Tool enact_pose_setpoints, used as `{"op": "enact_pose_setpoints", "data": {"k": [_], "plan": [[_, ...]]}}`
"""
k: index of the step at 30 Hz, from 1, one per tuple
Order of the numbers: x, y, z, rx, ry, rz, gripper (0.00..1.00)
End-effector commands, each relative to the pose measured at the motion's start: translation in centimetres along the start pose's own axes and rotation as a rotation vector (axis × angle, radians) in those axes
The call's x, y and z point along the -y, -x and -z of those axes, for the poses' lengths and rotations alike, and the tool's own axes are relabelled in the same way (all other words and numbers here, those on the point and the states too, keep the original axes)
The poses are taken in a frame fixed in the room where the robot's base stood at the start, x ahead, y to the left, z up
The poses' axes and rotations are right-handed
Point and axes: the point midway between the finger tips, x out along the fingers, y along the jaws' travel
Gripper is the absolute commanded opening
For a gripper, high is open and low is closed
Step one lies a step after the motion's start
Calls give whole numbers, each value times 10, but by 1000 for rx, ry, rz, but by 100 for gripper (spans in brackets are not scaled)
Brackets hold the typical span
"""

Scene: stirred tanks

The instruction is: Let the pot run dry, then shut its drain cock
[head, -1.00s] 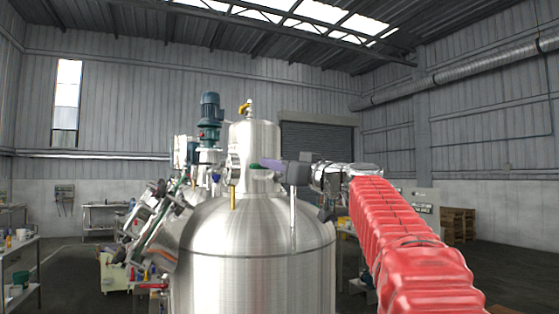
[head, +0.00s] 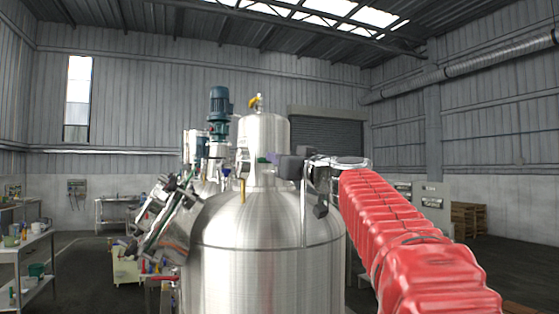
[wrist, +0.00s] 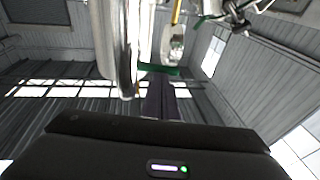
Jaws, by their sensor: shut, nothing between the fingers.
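A large brushed-steel pot (head: 268,225) with a domed top stands in front of me, a narrower steel cylinder rising behind its top. A red-handled fitting (head: 162,282) shows low at its left side; I cannot tell whether it is the drain cock. My gripper (head: 271,158) is raised over the pot's top, shut and empty, pointing left. In the wrist view my dark fingers (wrist: 155,97) lie together beside a shiny vertical steel tube (wrist: 124,50), with a green part (wrist: 158,70) beyond their tips. Contact is unclear. The pot's outlet and any flow are not visible.
A blue motor (head: 219,100) stands on equipment behind the pot at left. Slanted pipework (head: 165,220) crowds the pot's left side. A shelf with bottles (head: 25,245) is at far left. Pallets (head: 468,219) stand at far right, with open floor before them.

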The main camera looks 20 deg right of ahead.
Motion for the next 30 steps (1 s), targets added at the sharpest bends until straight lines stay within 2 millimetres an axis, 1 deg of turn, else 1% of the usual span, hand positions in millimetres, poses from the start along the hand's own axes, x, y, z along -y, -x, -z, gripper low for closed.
{"op": "enact_pose_setpoints", "data": {"k": [1,16,30], "plan": [[3,-1,0,1,3,-15,0],[9,-10,-3,2,38,-192,0],[8,-11,-2,-2,43,-215,0]]}}
